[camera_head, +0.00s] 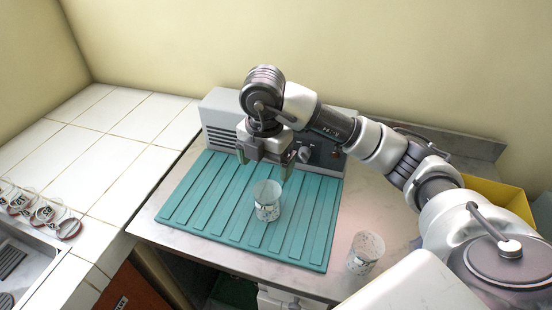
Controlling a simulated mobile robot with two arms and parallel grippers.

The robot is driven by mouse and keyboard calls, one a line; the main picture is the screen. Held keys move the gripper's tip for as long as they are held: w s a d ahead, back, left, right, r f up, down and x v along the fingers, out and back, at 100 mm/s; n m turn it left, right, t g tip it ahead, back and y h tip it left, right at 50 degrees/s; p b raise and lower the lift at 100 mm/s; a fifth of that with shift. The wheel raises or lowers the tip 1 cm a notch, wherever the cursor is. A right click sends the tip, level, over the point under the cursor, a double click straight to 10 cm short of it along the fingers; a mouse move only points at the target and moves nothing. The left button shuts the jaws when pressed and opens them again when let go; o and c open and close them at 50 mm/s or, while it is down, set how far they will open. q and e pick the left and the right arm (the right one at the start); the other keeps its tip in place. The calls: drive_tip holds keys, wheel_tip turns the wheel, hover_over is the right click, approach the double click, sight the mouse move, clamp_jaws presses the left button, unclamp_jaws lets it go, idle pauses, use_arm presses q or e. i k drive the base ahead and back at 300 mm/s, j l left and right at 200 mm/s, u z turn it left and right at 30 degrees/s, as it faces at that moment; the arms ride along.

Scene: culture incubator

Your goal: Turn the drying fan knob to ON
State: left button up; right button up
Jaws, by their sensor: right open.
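The drying fan (219,122) is a light grey box with a vent grille, standing at the back of a teal ribbed mat (200,205). Its dark control panel (325,151) faces forward on the right half. A round grey knob (305,152) shows on the panel, just right of my gripper. The knob's setting is too small to read. My right gripper (264,165) is open and points down in front of the fan, above the mat. I see nothing between its fingers. The gripper and arm hide the middle of the fan. My left gripper is not in view.
A clear speckled cup (267,201) stands on the mat in front of my right gripper. A similar cup (365,252) stands on the marble counter to the right. A yellow bin (497,197) is at the far right. Several ring-shaped items (44,213) lie on white tiles at left.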

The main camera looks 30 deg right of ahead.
sight(305, 153)
drive_tip(key=z, duration=1.25)
